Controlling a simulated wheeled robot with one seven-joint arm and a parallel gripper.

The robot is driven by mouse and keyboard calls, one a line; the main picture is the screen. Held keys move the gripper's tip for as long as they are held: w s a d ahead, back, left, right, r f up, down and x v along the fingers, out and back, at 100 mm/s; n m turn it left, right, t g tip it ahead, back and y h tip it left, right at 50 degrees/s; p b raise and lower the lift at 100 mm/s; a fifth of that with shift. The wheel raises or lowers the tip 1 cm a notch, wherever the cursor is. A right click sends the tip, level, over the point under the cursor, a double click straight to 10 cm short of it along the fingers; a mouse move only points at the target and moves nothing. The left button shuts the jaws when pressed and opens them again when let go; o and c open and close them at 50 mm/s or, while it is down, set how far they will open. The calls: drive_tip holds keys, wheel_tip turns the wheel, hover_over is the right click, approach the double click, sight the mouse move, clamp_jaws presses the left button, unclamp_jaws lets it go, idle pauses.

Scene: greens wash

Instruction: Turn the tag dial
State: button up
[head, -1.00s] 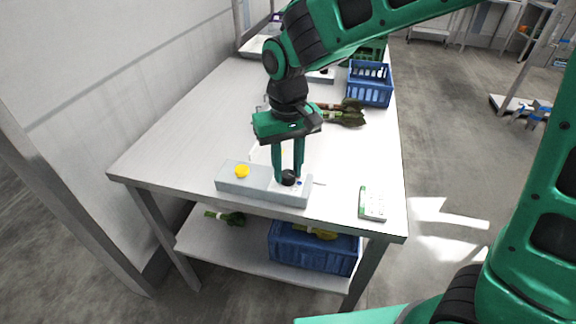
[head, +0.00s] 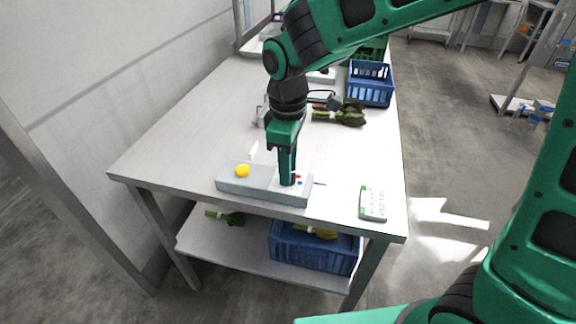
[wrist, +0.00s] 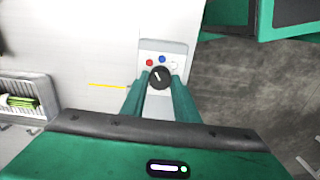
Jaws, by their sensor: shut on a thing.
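The tag dial (wrist: 159,77) is a round black knob with a white pointer mark, on a grey control box (head: 232,181) at the table's front edge. In the wrist view the pointer tilts to the upper left. My gripper (head: 287,184) reaches straight down onto the box and is shut on the dial, with one finger on each side of it in the wrist view (wrist: 158,84). In the head view my fingers hide the dial. A red button (wrist: 149,62) and a blue button (wrist: 162,59) lie just beyond the dial in the wrist view.
A yellow button (head: 242,171) sits on the box's left part. A white card with green print (head: 373,203) lies to the right. Leafy greens (head: 340,116) and a blue crate (head: 370,84) are farther back. A blue bin (head: 313,250) stands on the lower shelf.

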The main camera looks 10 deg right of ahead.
drive_tip(key=shift+d+n, duration=0.15)
drive_tip(key=shift+n, duration=0.95)
drive_tip(key=shift+w, duration=0.1)
drive_tip(key=o, duration=1.1)
drive_tip(key=shift+c, duration=0.2)
drive_tip(key=shift+r, duration=0.1)
wheel_tip(320, 180, up, 11)
drive_tip(key=shift+f, duration=0.2)
